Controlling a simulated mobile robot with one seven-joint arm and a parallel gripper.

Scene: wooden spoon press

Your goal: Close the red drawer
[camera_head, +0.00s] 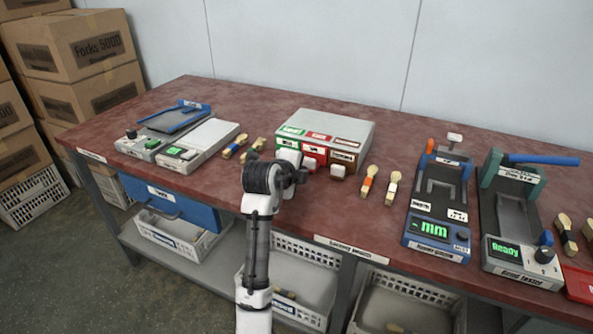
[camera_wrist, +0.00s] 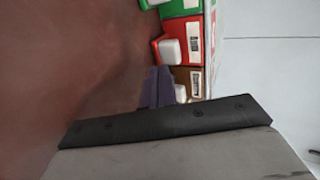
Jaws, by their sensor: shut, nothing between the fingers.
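The grey drawer cabinet (camera_head: 345,125) stands on the red-brown table with green, red and brown drawers side by side. The red drawer (camera_head: 316,153) is in the middle and has a white knob and a label. In the wrist view the red drawer (camera_wrist: 184,40) seems to stick out a little past its neighbours; how far is hard to tell. My gripper (camera_head: 303,174) is shut and empty, low in front of the cabinet. In the wrist view its fingers (camera_wrist: 157,88) appear beside the brown drawer (camera_wrist: 188,78). I cannot tell whether they touch anything.
Wooden spoons lie on both sides of the cabinet, including one with an orange band (camera_head: 368,184). A blue press (camera_head: 440,210) and a green-grey tester (camera_head: 515,225) stand at right. Two devices (camera_head: 200,143) stand at left. The table in front of the cabinet is mostly clear.

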